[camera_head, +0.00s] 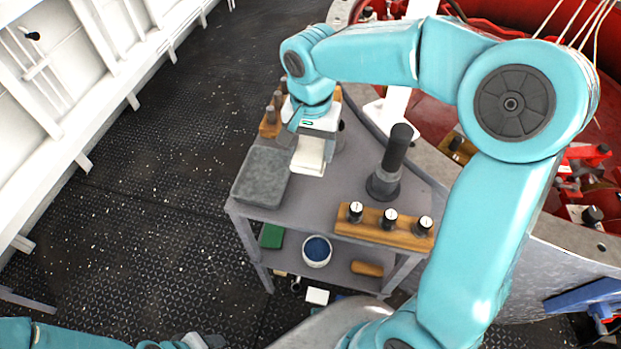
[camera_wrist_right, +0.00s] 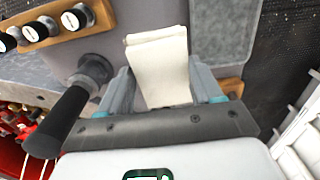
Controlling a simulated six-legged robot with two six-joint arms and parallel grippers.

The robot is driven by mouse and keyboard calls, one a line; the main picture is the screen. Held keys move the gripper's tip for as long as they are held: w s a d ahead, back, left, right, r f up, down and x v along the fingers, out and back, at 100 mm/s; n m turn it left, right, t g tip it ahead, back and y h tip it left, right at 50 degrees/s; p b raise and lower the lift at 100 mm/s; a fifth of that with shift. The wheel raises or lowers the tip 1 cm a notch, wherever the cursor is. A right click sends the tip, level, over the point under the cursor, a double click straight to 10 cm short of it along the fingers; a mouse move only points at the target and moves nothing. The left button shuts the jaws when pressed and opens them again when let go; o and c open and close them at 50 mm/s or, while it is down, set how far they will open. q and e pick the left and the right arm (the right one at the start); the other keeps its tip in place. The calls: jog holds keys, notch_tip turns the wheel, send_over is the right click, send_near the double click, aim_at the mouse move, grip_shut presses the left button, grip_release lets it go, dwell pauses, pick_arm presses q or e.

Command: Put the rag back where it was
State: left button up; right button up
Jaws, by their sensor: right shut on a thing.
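The rag (camera_head: 309,157) is a folded cream-white cloth at the far part of the grey cart top. My right gripper (camera_head: 313,142) points down over it and is shut on it. In the right wrist view, the rag (camera_wrist_right: 158,66) lies between the two fingers (camera_wrist_right: 163,92) and sticks out past them. I cannot tell whether its lower end touches the cart top (camera_head: 335,188). My left gripper (camera_head: 205,341) is at the bottom edge, partly cut off, and its jaws are unclear.
A grey slab or tray (camera_head: 261,177) lies left of the rag. A wooden block with pegs (camera_head: 270,122) stands behind. A dark upright handle (camera_head: 393,162) and a wooden rack with knobs (camera_head: 383,228) stand to the right. The lower shelf holds a blue-filled bowl (camera_head: 317,251).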

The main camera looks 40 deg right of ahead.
jog(key=f, duration=0.7)
jog(key=shift+s+a+f, duration=0.1)
jog(key=shift+s+a, duration=0.05)
jog(key=shift+s, duration=0.05)
jog(key=shift+w+f, duration=0.15)
jog(key=shift+f, duration=2.2)
jog(key=shift+f+b, duration=0.2)
jog(key=shift+b, duration=0.15)
jog(key=o, duration=1)
notch_tip(320, 180, up, 12)
jog(key=shift+r+p, duration=0.25)
jog(key=shift+p, duration=0.25)
